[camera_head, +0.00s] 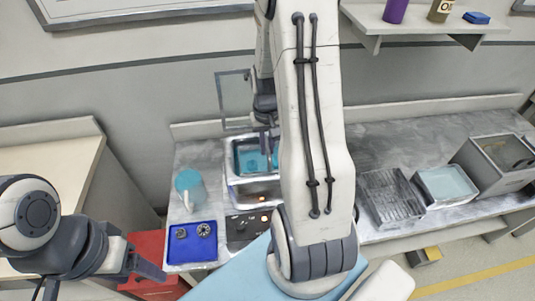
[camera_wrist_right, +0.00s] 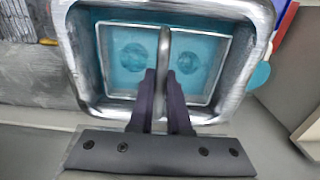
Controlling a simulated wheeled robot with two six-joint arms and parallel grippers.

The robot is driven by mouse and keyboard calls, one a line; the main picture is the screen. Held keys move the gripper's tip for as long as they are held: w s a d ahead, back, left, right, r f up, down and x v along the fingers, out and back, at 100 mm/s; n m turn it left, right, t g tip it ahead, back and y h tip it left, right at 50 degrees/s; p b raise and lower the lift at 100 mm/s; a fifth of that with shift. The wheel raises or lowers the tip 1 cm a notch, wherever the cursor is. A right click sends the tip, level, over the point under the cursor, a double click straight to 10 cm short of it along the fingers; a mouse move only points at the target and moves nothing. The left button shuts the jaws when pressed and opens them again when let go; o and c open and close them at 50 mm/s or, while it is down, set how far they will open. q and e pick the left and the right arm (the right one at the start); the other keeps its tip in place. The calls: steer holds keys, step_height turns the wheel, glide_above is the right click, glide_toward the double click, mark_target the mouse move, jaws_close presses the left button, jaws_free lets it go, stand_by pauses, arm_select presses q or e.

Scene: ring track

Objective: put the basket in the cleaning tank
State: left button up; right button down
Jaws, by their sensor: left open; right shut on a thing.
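The cleaning tank (camera_head: 236,170) is a metal basin with turquoise liquid, on a unit with lit controls. In the right wrist view its rounded metal rim (camera_wrist_right: 77,58) surrounds the basket (camera_wrist_right: 101,55). The basket's thin rectangular frame is inside the rim, with two round shapes in it tinted by the liquid. My right gripper (camera_wrist_right: 164,80) is shut on the basket's grey upright handle, above the tank opening. In the head view my right arm partly hides the tank and my right gripper (camera_head: 268,145). My left gripper (camera_head: 98,280) is open and empty at lower left.
A blue tray (camera_head: 192,255) with two gear-like parts sits left of the unit. A turquoise-topped bottle (camera_head: 188,182) stands behind it. A wire rack (camera_head: 388,198), a water basin (camera_head: 445,186) and a grey box (camera_head: 495,165) stand at right. A red cabinet is near my left gripper.

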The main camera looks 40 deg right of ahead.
step_height(320, 180, down, 4)
steer(key=shift+f+p, duration=0.1)
steer(key=shift+p, duration=0.2)
steer(key=c, duration=1.3)
jaws_free()
steer(key=o, duration=0.4)
